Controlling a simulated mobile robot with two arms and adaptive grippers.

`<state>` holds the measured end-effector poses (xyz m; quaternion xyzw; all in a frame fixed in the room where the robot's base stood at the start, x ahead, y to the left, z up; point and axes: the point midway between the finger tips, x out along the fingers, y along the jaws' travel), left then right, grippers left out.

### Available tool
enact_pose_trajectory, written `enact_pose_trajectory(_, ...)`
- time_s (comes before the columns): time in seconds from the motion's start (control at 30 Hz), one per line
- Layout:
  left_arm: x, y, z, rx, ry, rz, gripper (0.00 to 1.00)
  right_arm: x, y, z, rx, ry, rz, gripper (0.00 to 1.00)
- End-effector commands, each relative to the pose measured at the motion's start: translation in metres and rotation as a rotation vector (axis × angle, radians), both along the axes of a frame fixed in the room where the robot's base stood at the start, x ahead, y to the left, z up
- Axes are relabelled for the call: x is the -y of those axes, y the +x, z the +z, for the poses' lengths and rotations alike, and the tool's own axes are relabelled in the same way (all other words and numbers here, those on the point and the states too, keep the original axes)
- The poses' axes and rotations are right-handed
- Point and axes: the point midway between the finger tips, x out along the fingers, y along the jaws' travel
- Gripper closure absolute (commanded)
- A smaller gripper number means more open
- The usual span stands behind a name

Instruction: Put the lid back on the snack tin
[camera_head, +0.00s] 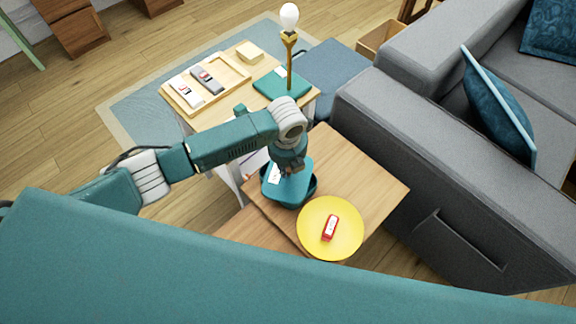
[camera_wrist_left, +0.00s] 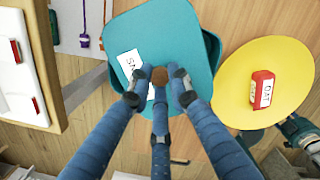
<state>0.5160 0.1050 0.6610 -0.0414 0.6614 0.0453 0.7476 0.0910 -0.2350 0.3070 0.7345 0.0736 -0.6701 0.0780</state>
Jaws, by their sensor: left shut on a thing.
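My left gripper (camera_head: 288,168) is shut on the brown knob (camera_wrist_left: 159,76) of the teal lid (camera_head: 297,183). The lid has rounded corners and a white label; in the left wrist view the lid (camera_wrist_left: 180,35) fills the upper middle. The dark teal snack tin (camera_head: 299,203) is right below the lid on the wooden side table. The lid sits turned and offset over it, so the tin's rim (camera_wrist_left: 214,48) shows along one side. I cannot tell whether they touch. The tin's inside is hidden. A teal mechanical part, possibly my right gripper, shows at the wrist view's right edge.
A yellow plate (camera_head: 313,244) with a red labelled block (camera_head: 330,228) stands close beside the tin. A second table behind holds a wooden tray (camera_head: 236,69) and a lamp (camera_head: 289,50) on a teal base. A grey sofa (camera_head: 385,120) borders the right side.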

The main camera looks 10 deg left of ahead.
Motion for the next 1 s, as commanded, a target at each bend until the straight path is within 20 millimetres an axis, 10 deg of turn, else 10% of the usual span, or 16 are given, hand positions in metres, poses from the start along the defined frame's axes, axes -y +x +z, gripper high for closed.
enact_pose_trajectory(1.0, 0.0002, 0.0002, 0.0006, 0.000, 0.000, 0.000, 1.00, -0.0004, -0.0002, 0.0066, 0.000, 0.000, 0.000, 0.60)
